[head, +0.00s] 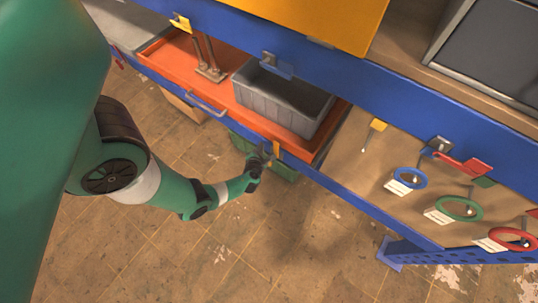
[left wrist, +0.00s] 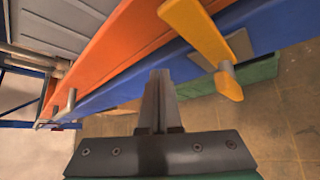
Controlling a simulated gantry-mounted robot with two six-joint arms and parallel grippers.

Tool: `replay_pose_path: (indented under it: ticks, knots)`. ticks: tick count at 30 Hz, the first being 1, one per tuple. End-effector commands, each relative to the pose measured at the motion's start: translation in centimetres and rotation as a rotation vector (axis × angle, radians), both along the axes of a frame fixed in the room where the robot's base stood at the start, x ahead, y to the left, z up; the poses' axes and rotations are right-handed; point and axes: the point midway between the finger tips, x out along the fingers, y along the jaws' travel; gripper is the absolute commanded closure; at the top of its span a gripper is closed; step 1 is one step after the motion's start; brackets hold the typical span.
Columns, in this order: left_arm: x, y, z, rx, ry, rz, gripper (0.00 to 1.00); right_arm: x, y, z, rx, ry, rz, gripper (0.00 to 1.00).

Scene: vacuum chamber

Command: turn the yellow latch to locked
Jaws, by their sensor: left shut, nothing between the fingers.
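The yellow latch (left wrist: 198,32) shows large in the left wrist view, on the blue front edge of the orange drawer (left wrist: 110,45). Its long arm slants up and left over the edge, and a short yellow end hangs below a round pivot. In the head view the latch (head: 276,149) is a small upright yellow piece beside my gripper. My left gripper (left wrist: 160,78) is shut and empty, just left of the latch's pivot, with a visible gap. It also shows in the head view (head: 264,153), at the drawer's front. My right gripper is not in view.
A grey crate (head: 272,98) and metal posts (head: 209,60) stand in the orange drawer. A silver handle (head: 207,104) is on its front. Blue (head: 407,177), green (head: 458,208) and red (head: 511,239) rings are at the right. The tiled floor (head: 200,255) below is open.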

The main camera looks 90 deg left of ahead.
Motion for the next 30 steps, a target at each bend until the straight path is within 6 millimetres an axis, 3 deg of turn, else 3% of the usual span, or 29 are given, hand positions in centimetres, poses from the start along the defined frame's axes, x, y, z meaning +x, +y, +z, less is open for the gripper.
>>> replay_pose_path:
  ticks: [6, 13, 30]
  knots:
    - [0.1, -4.3, 0.2, -0.001, 0.004, -0.008, 1.00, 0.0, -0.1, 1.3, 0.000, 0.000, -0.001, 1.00]
    - [0.0, -7.5, 0.3, -0.003, 0.005, -0.003, 1.00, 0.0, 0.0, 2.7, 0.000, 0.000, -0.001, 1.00]
    - [-0.2, -8.3, 0.0, 0.000, 0.001, 0.002, 1.00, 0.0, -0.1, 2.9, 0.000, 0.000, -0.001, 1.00]
